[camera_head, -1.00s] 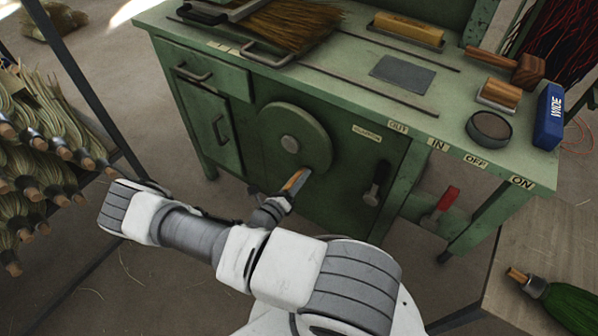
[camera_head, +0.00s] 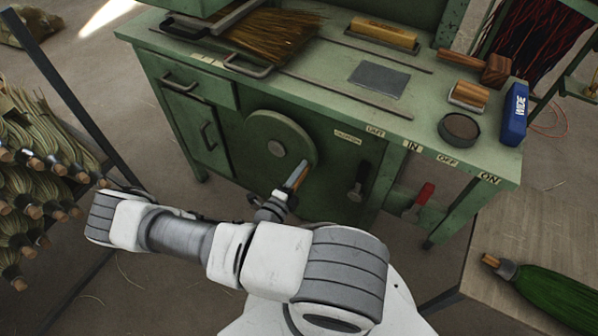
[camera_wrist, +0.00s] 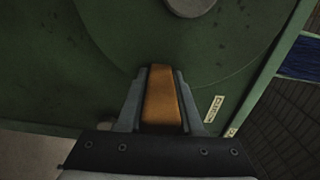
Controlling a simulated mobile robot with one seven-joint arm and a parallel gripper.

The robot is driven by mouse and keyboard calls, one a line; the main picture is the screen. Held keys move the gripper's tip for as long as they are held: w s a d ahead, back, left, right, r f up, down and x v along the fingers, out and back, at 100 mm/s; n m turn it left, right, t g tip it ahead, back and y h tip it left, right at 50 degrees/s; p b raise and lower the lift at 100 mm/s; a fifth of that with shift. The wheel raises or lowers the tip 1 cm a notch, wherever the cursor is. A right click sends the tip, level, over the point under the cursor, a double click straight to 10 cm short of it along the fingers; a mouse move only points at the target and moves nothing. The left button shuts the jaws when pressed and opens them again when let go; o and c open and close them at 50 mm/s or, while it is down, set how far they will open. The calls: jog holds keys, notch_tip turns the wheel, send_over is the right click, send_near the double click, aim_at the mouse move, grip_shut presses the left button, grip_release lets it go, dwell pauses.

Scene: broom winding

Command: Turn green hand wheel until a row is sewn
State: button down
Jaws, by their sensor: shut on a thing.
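The green hand wheel (camera_head: 276,138) is a disc with a grey hub (camera_head: 275,153) on the front of the green bench; part of it and its hub also show at the top of the wrist view (camera_wrist: 190,45). Its wooden handle (camera_wrist: 162,100) stands out near the rim at the lower right of the wheel. My gripper (camera_head: 291,184) is shut on this handle, with a grey finger on each side of it in the wrist view. The bench top holds a flat straw broom (camera_head: 262,35) at the back left.
A black lever (camera_head: 358,185) and a red lever (camera_head: 418,200) stick out to the right of the wheel. A rack of straw bundles (camera_head: 35,170) stands at left.

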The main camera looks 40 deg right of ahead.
jog(key=shift+r+n, duration=0.45)
jog(key=shift+n, duration=0.05)
jog(key=c, duration=0.6)
grip_release()
jog(key=shift+o, duration=0.2)
jog(key=v, duration=1.7)
jog(key=shift+a+p, duration=0.2)
jog(key=shift+p, duration=0.2)
jog(key=shift+r, duration=0.15)
